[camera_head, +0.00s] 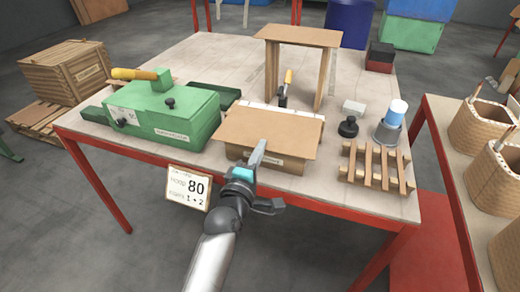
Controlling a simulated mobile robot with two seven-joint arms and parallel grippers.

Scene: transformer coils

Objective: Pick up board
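A flat brown board (290,131) lies on top of a low box-like block near the front middle of the table. A pale block edge shows behind it and a small label shows below its front edge. My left gripper (260,156) reaches up from the bottom of the picture, with a grey finger overlapping the board's front edge. I cannot tell whether this finger touches the board or hovers above it, nor how far apart the fingers are. My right gripper is not in view.
A green machine (160,115) stands left on the table (215,55). A brown stand (300,36) is behind the board. A slatted wooden rack (376,168), a black knob (348,127) and a blue-white cup (396,112) are right. A side table (440,120) holds woven baskets.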

